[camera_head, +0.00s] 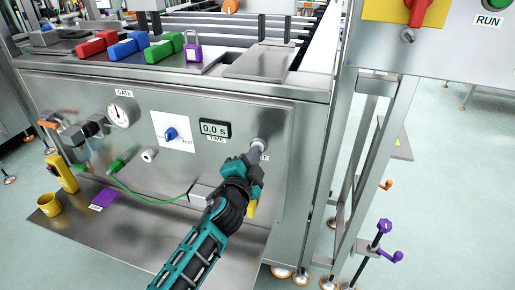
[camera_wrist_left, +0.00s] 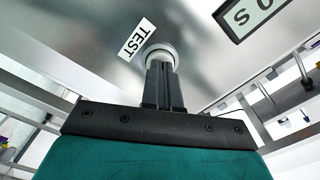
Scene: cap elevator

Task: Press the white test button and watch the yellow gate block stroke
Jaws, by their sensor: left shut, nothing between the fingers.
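The white test button (camera_wrist_left: 162,52) is on the metal panel beside the TEST label (camera_wrist_left: 137,39) in the left wrist view. My left gripper (camera_head: 257,148) is shut and empty, with its fingertips (camera_wrist_left: 160,70) at the button's face. They overlap it in the picture and look to be touching or nearly so; whether it is pushed in I cannot tell. In the head view the gripper hides most of the label. A yellow block (camera_head: 251,208), apparently the gate block, shows partly behind my gripper, right of a grey block (camera_head: 205,193) with a green hose. My right gripper is not in view.
The TIME display (camera_head: 215,128) reads 0.0 s. A GATE gauge (camera_head: 122,113) and a blue knob (camera_head: 170,134) are to its left. Red (camera_head: 94,44), blue (camera_head: 129,46) and green (camera_head: 164,47) blocks and a purple padlock (camera_head: 193,50) are on the top ledge.

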